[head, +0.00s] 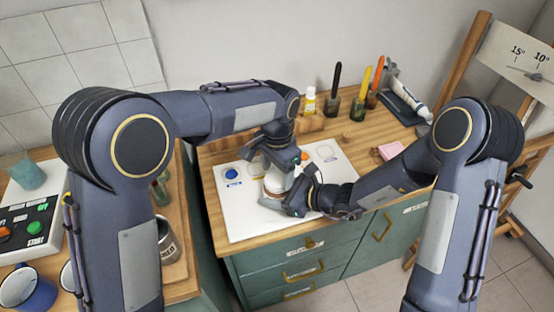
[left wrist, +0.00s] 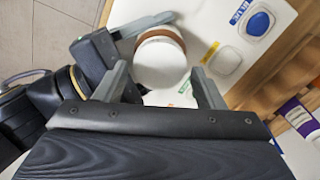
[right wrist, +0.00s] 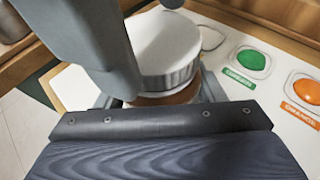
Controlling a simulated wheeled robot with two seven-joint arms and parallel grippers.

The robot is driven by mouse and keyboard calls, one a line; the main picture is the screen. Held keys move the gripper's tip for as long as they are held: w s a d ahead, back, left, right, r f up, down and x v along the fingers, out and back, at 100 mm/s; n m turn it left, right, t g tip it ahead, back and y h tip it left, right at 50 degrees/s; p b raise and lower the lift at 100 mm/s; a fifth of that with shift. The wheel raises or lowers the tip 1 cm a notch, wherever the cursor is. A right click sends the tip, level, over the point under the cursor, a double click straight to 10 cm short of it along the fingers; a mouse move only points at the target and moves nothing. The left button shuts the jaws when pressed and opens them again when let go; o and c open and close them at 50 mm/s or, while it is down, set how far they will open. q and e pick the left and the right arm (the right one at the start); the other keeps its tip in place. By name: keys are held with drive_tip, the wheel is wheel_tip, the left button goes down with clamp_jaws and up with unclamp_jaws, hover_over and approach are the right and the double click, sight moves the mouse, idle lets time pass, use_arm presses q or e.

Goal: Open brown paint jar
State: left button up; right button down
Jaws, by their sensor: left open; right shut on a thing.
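The brown paint jar stands on a white board (head: 240,210). Its white ribbed lid (right wrist: 165,52) is on top, with a brown band of the jar body (right wrist: 185,95) showing below. The lid also shows from above in the left wrist view (left wrist: 160,62). My right gripper (right wrist: 158,95) is shut on the jar body, below the lid. My left gripper (left wrist: 158,86) is open above the jar, with its fingers apart around the lid's near side. In the head view my grippers hide much of the jar.
The board carries blue (left wrist: 258,22), green (right wrist: 251,60) and orange (right wrist: 306,90) paint spots with labels. Behind it stand a small yellow-labelled bottle (head: 310,102) and several brushes in jars. A pink sponge (head: 390,150) lies to the right. Mugs and a control box stand at left.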

use_arm(q)
drive_tip(key=shift+f, duration=0.45)
drive_tip(key=shift+c, duration=0.4)
drive_tip(key=c, duration=0.7)
drive_tip(key=n, duration=0.2)
drive_tip(key=shift+n, duration=0.4)
drive_tip(key=shift+r, duration=0.15)
drive_tip(key=shift+r, duration=1)
